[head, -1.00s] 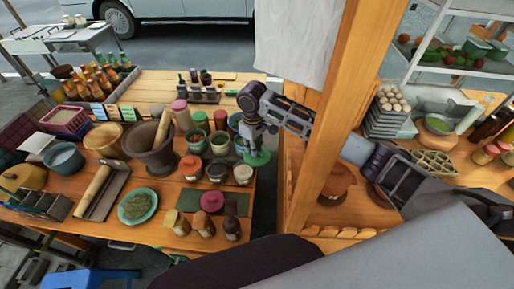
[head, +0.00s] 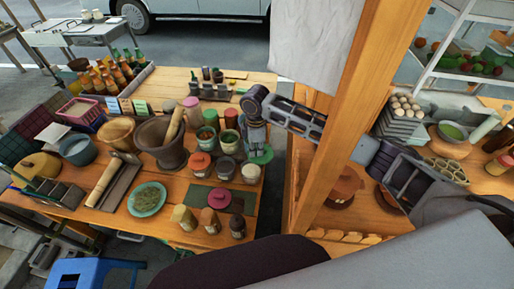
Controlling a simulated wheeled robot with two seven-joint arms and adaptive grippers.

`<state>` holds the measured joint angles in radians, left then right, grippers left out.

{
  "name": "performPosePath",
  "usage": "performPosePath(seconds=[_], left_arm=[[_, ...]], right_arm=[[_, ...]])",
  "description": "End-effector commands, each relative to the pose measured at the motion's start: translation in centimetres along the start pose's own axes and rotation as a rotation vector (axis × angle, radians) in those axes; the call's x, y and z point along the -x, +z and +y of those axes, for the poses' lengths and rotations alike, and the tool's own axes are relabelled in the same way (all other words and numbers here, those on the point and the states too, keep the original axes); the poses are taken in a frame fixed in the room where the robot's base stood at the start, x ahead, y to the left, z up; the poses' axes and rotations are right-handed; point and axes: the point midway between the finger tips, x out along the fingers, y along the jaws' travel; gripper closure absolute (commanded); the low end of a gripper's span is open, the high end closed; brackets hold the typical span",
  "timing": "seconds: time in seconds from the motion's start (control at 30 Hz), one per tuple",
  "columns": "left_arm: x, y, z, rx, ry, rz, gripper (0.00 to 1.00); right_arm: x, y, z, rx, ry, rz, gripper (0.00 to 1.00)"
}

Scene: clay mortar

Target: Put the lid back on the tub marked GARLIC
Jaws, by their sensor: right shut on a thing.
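My right gripper (head: 257,138) points down at the right end of the wooden table (head: 175,235). It is shut on a green round lid (head: 262,156), which shows at and below its fingertips. Just left of it stand open green tubs (head: 228,146) and (head: 206,140) with food inside. The gripper partly hides what is behind it. No marking GARLIC is readable, so I cannot tell which tub bears it. My left gripper is not in view.
In front of the tubs are a red-lidded jar (head: 200,164), a grey jar (head: 225,170) and a white-topped jar (head: 250,173). A pink lid (head: 219,197) lies on a dark mat. A mortar (head: 162,143) stands left. A wooden post (head: 335,150) rises right of the gripper.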

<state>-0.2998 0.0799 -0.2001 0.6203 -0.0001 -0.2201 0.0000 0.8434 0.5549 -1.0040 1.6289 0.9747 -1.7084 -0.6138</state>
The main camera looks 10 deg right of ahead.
Motion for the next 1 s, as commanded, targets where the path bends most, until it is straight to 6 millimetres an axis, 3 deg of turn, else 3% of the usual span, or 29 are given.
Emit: performPosePath(seconds=[1.0], left_arm=[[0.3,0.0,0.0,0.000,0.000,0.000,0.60]], right_arm=[[-1.8,-0.9,0.1,0.848,0.001,-0.002,1.00]])
